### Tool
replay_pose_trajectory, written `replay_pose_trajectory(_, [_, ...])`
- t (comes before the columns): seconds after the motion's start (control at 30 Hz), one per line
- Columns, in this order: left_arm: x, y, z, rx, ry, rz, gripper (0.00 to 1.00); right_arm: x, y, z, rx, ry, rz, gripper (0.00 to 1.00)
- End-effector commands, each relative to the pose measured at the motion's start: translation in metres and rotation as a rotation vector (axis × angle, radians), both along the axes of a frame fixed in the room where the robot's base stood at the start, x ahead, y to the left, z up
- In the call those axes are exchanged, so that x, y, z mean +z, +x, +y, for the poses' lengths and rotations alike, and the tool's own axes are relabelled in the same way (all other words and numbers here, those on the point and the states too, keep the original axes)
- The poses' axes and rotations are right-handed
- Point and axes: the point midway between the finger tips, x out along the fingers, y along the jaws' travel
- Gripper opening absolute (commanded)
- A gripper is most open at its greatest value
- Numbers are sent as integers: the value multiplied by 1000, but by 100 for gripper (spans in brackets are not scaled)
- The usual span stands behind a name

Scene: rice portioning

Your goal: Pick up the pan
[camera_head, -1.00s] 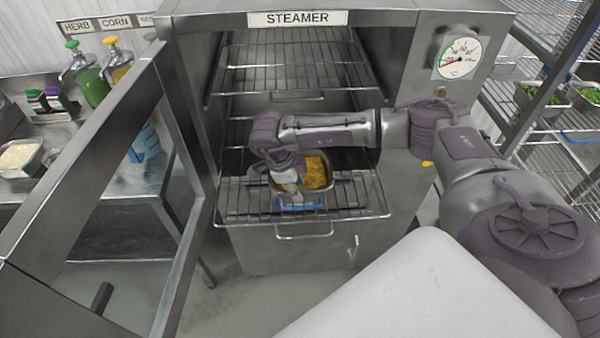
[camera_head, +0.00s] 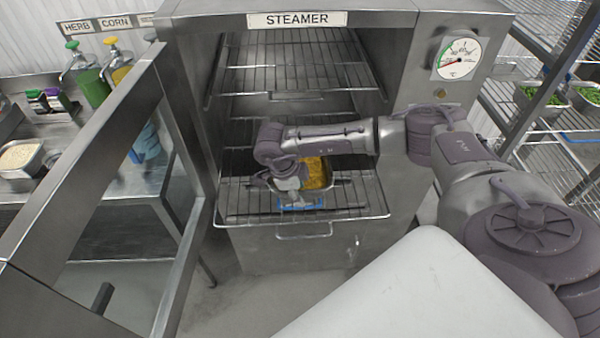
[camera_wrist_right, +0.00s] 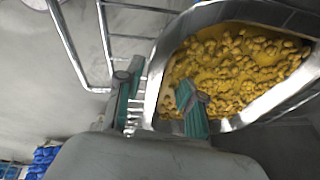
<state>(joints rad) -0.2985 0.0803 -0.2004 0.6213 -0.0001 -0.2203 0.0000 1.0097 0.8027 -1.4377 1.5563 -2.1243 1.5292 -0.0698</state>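The metal pan (camera_head: 334,183) of yellow food sits on the pulled-out lower wire rack (camera_head: 240,208) of the steamer. My right gripper (camera_head: 289,184) is at the pan's left front, partly covering it in the head view. In the right wrist view, the right gripper (camera_wrist_right: 158,80) has its two teal-padded fingers apart. One finger is outside the pan's wall (camera_wrist_right: 157,75), and the other is inside, over the yellow food. Gaps show between the fingers and the wall, though contact lower down is hidden. My left gripper is not in view.
The steamer door (camera_head: 182,115) stands open on the left. An upper wire rack (camera_head: 290,60) is above the pan. A side table with bottles (camera_head: 93,86) stands at left, and shelving with pans of greens (camera_head: 541,97) at right. A blue strip (camera_head: 300,206) shows at the pan's front.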

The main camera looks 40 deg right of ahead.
Motion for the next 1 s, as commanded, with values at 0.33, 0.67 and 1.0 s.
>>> replay_pose_trajectory(0.33, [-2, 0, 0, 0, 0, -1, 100, -1, 0, 0, 0, 0, 0, 38])
replay_pose_trajectory(0.67, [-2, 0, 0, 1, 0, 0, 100, -1, 0, 0, -1, 0, 0, 0])
replay_pose_trajectory(1.0, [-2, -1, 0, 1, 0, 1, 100, 0, 1, 0, -2, 0, -2, 0])
